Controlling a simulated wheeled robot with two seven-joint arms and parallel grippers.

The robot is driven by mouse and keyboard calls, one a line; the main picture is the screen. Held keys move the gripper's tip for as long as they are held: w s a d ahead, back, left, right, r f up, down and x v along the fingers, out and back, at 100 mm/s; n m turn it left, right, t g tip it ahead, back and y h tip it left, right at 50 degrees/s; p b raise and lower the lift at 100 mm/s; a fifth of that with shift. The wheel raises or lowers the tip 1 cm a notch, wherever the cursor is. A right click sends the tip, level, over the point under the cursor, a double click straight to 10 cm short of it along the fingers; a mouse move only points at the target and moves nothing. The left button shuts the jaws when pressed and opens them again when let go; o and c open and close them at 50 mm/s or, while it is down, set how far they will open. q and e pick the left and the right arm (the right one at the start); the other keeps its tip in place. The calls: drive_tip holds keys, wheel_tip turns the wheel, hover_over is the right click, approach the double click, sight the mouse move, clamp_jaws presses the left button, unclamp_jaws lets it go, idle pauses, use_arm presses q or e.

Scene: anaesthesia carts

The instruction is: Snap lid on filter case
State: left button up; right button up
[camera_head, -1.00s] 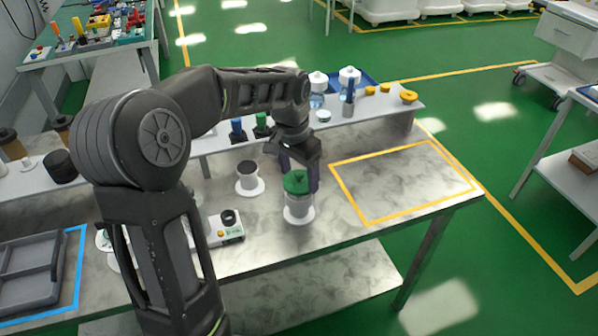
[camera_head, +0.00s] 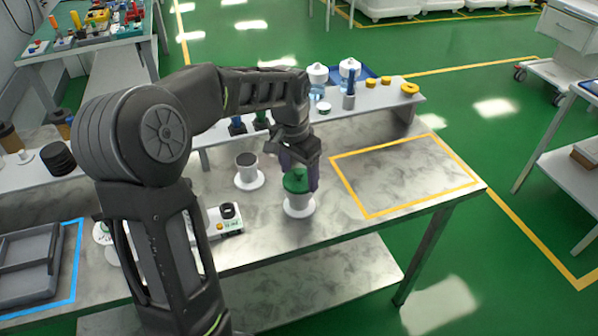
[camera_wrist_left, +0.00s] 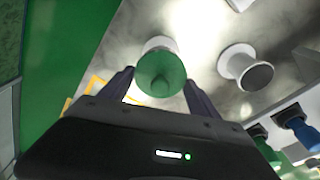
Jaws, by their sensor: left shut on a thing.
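A green lid (camera_head: 296,183) sits at the top of a white filter case (camera_head: 299,204) near the front of the marble table. Lid and case look upright and in line; I cannot tell whether the lid is fully seated. My left gripper (camera_head: 299,174) is shut on the lid from above and behind. In the left wrist view the lid (camera_wrist_left: 161,75) lies between the two dark fingers, and the case's white rim (camera_wrist_left: 158,43) shows behind it. My right gripper is not in view.
A second white case with a dark top (camera_head: 247,163) stands left of the held one. A small white device (camera_head: 226,220) is at the front left. A raised shelf (camera_head: 345,116) with bottles and yellow rings runs behind. The yellow-outlined area (camera_head: 405,172) at right is clear.

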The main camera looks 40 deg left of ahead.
use_arm(q)
drive_tip(key=shift+f+b, duration=0.4)
drive_tip(key=shift+f, duration=0.2)
idle(0.6)
drive_tip(key=o, duration=1.4)
drive_tip(key=r, duration=0.5)
drive_tip(key=s+r, duration=0.1)
drive_tip(key=r, duration=0.2)
drive_tip(key=shift+b, duration=0.3)
